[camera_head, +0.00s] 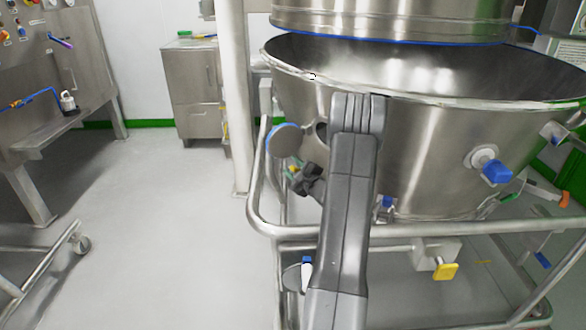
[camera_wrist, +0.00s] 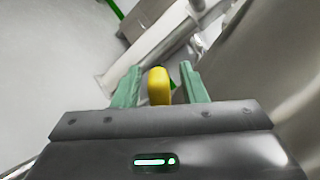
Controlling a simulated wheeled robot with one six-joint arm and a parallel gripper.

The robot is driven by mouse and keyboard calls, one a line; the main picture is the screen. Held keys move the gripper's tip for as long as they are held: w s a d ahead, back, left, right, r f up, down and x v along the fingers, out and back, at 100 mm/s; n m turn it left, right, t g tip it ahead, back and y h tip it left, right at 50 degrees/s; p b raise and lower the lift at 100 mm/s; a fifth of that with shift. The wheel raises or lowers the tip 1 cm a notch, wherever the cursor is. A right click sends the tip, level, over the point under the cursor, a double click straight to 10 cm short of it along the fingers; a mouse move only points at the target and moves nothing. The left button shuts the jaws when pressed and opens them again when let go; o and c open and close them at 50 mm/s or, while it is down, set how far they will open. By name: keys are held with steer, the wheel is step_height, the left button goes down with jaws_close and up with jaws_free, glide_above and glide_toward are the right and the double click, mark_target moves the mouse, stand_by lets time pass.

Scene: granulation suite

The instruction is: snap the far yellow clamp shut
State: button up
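The yellow clamp (camera_wrist: 159,86) shows in the wrist view as a rounded yellow handle between the two green fingers of my gripper (camera_wrist: 160,88). A gap shows on each side of it, so the fingers are open around it and not gripping. In the head view my gripper (camera_head: 294,172) is beside the left side of the steel bowl (camera_head: 425,140), with a small patch of yellow and green at its tips. A second yellow clamp (camera_head: 446,271) hangs lower, at the front under the bowl. The far clamp's hinge and catch are hidden.
A tubular steel frame (camera_head: 262,222) runs around the bowl, close to my gripper. A white post (camera_head: 236,100) and a steel cabinet (camera_head: 192,88) stand behind. A steel bench (camera_head: 60,130) is at the left. The floor between is clear.

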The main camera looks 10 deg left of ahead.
steer(key=p+v, duration=0.2)
steer(key=v, duration=1.2)
steer(key=shift+w, duration=0.1)
